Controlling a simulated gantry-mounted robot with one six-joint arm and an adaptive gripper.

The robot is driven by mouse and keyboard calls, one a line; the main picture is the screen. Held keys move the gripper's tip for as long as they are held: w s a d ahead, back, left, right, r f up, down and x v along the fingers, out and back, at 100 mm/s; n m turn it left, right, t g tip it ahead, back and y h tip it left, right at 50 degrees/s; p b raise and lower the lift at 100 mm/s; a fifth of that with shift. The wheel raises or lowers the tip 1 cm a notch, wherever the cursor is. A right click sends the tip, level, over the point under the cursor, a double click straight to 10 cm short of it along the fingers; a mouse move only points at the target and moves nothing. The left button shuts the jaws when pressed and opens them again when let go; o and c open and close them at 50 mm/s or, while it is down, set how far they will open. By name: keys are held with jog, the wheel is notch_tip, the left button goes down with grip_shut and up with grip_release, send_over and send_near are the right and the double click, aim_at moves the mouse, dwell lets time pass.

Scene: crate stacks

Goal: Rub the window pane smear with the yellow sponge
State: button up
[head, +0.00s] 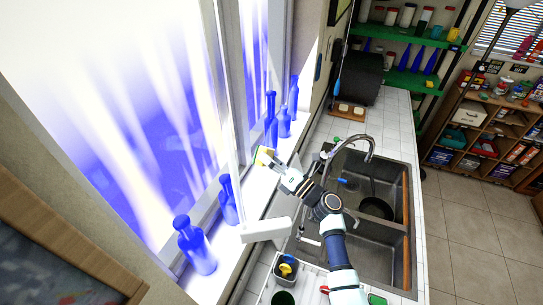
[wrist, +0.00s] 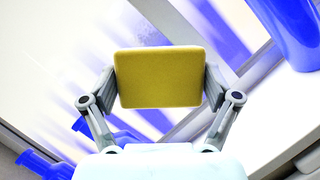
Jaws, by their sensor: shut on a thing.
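The yellow sponge (wrist: 160,77) fills the middle of the wrist view. My gripper (wrist: 160,85) is shut on it, with one finger pressed against each short side. In the head view my gripper (head: 270,160) reaches across the sill, and the sponge (head: 262,155) shows small at its tip, close to the window frame. The window pane (head: 130,110) is bright, with white and blue streaks over it. I cannot pick out the smear among these streaks. I cannot tell whether the sponge touches the glass.
Blue bottles stand along the sill: a large one (head: 195,247), one (head: 228,200) left of my gripper, and others (head: 270,115) beyond it. A double sink (head: 375,185) with a curved faucet (head: 362,143) lies right of the sill. A small caddy (head: 286,268) sits near my arm.

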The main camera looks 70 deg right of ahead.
aim_at(239, 138)
jog(key=shift+w+a, duration=0.4)
jog(key=shift+w+d+f+b, duration=0.1)
jog(key=shift+w+f+b, duration=0.05)
jog(key=shift+w+b, duration=1.65)
jog(key=shift+w, duration=1.15)
jog(key=shift+w+d+b, duration=0.1)
jog(key=shift+w+b, duration=0.35)
jog(key=shift+w, duration=0.55)
jog(key=d+b, duration=0.2)
jog(key=d, duration=0.1)
jog(key=shift+s, duration=0.15)
jog(key=shift+d+b, duration=0.3)
jog(key=shift+d, duration=0.05)
